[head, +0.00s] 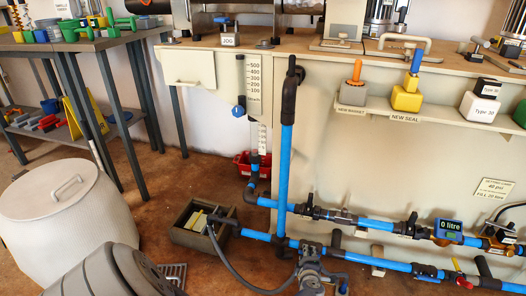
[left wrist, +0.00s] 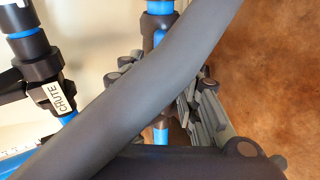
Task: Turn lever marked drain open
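My left gripper (head: 311,262) is low at the blue pipework in the head view, beside the foot of the vertical blue pipe (head: 285,165). In the left wrist view a thick dark hose-like band crosses in front of my left gripper and hides its middle. Grey finger parts show on both sides of the band, with a blue pipe (left wrist: 161,136) between them. I cannot tell whether they touch anything. A black valve part (left wrist: 42,72) with a white label, partly readable as "CRUTE", is at left there. No lever with a readable drain mark shows. My right gripper is not in view.
A dark open box (head: 186,236) is left of the pipes. A white barrel (head: 62,215) stands farther left.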

